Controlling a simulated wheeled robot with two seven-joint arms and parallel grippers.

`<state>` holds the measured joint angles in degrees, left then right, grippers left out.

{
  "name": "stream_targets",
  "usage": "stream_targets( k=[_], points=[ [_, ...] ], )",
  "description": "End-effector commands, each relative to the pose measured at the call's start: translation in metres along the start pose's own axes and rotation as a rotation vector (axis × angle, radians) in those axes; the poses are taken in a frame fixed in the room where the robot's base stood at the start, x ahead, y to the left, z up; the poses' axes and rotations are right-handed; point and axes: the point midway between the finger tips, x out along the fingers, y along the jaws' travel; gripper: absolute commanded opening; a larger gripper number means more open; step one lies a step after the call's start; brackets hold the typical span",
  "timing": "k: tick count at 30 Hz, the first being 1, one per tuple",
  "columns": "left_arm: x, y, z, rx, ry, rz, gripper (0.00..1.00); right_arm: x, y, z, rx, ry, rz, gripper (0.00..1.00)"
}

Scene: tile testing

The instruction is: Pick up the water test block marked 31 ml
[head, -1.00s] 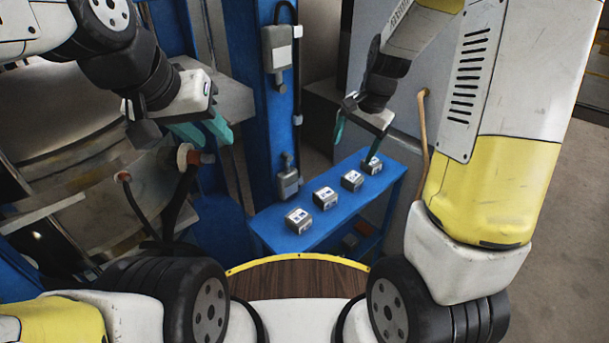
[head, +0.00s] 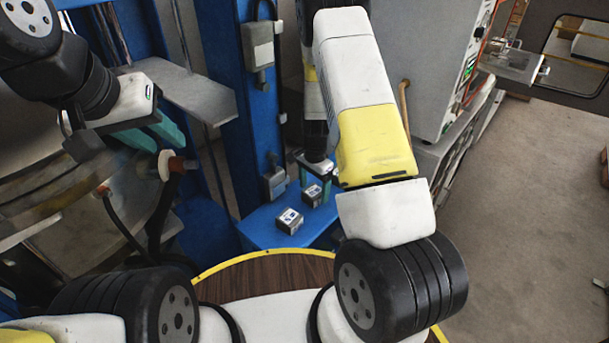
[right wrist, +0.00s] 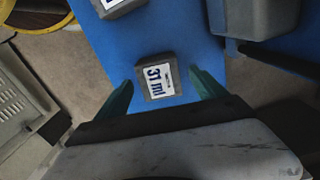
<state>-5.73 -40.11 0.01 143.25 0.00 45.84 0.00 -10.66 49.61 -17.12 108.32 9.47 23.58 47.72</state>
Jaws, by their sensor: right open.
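The block marked 31 ml (right wrist: 157,78) is a dark grey block with a white label, on the blue shelf in the right wrist view. My right gripper (right wrist: 162,88) is open, with one teal finger to each side of this block, and does not grip it. In the head view my right gripper (head: 317,172) is low over the shelf at a block (head: 312,195), partly hidden by my arm. The labels are too small to read there. My left gripper (head: 153,133) is open and empty, high at the left.
Another block (head: 289,221) stands nearer on the blue shelf (head: 262,236); a neighbouring block (right wrist: 118,5) shows at the top of the right wrist view. A grey box (right wrist: 258,18) is at the upper right there. A blue column (head: 232,100) rises behind the shelf.

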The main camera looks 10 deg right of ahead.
Motion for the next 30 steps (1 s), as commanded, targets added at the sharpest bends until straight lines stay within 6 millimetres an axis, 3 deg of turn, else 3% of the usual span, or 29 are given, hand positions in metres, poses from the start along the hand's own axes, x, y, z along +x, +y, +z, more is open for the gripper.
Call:
stream_targets(
  k=[4, 12, 24, 30],
  points=[
    [0.0, 0.0, 0.0, 0.0, 0.0, 0.0, 0.36, 0.017, 0.0, 0.0, -0.001, -0.001, 0.0, 0.8],
    [0.0, 0.0, 0.0, 0.0, 0.0, 0.0, 0.36, 0.02, 0.0, 0.0, -0.001, 0.0, -0.001, 0.8],
    [0.0, 0.0, 0.0, 0.0, 0.0, 0.0, 0.36, 0.02, 0.0, 0.0, -0.002, 0.0, -0.001, 0.01],
    [0.0, 0.0, 0.0, 0.0, 0.0, 0.0, 0.36, 0.019, -0.001, 0.0, -0.002, 0.001, -0.002, 0.0]
  ],
)
